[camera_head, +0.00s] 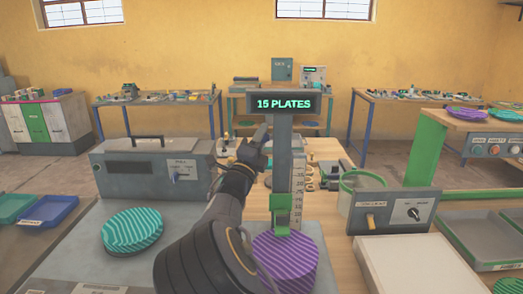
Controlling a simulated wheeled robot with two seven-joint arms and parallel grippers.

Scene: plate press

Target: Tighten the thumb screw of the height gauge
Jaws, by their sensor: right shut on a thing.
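The height gauge (283,160) stands upright in the middle, with a scale on its right side and a green slider (281,203) low on the post. Its sign (284,103) reads "15 PLATES". A stack of purple striped plates (285,262) sits under the slider. My right gripper (262,138) is at the left side of the post, below the sign, shut at the thumb screw. The screw itself is hidden by the fingers. My right arm covers the area left of the purple stack. My left gripper is not in view.
A teal striped plate stack (132,230) lies on the left of the grey surface, before a grey box with a handle (154,170).

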